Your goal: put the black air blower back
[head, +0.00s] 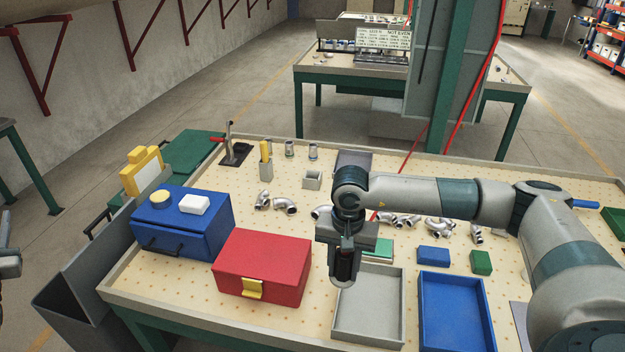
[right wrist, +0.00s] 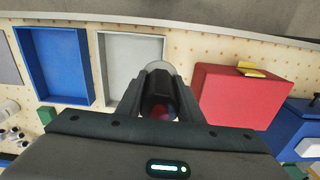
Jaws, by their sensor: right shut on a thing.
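My right gripper (head: 345,275) hangs pointing down over the bench, near the left wall of the grey tray (head: 402,305). It is shut on the black air blower (right wrist: 158,95), which shows as a dark body with a reddish patch between the fingers in the right wrist view. The fingers (right wrist: 160,92) hide most of the blower, and its lower end is hard to make out in the head view. A grey part of my left arm (head: 8,258) shows at the left edge of the head view; its jaws cannot be made out.
A red box (head: 262,262) stands just left of the right gripper, with a blue box (head: 182,230) beyond it. A blue tray (head: 455,310) lies to the right. Several metal elbows (head: 285,205), a small grey holder (head: 312,180) and blue and green blocks (head: 481,262) stand farther back.

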